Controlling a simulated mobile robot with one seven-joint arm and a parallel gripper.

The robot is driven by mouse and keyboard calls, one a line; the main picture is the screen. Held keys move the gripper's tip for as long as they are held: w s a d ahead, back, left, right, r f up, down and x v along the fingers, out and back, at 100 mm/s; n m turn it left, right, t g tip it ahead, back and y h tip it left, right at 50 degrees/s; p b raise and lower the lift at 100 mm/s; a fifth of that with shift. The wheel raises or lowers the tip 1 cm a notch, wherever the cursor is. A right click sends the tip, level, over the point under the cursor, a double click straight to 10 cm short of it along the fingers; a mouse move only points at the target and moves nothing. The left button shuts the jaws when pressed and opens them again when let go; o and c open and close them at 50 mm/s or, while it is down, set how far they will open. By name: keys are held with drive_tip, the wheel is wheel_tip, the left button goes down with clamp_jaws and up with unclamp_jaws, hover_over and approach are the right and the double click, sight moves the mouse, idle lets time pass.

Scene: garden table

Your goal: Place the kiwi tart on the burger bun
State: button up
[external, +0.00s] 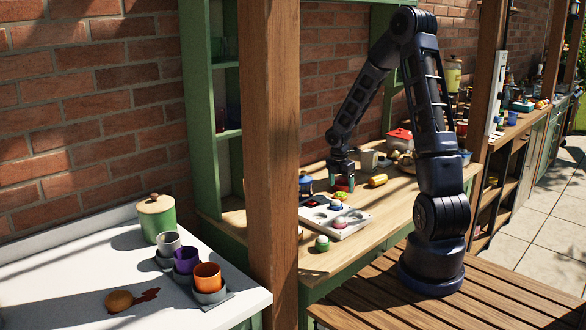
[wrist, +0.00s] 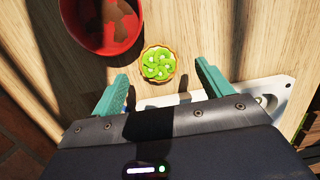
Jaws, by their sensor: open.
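The kiwi tart (wrist: 158,64), round with green kiwi slices and a golden crust, lies on the wooden table in the wrist view, beyond and between my finger ends. In the external view the tart (external: 341,196) is a small green and orange spot below my gripper (external: 342,182). In the wrist view my gripper (wrist: 161,74) is open, its two teal fingers apart with nothing held between them. A round golden-brown thing that looks like the burger bun (external: 119,300) lies on the white counter at the lower left of the external view, beside a dark red-brown smear.
A red bowl (wrist: 98,22) with brown contents stands close by the tart. A white tray (external: 351,223) with small round items is in front of my gripper. A wooden post (external: 269,150) stands between table and counter. Cups (external: 207,277) and a green canister (external: 157,222) stand near the bun.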

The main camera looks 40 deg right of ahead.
sight(340, 193)
drive_tip(key=shift+w+f, duration=0.15)
drive_tip(key=shift+f, duration=1.9)
drive_tip(key=c, duration=1.1)
drive_tip(key=shift+c, duration=0.2)
drive_tip(key=shift+r, duration=0.1)
wheel_tip(340, 193, up, 20)
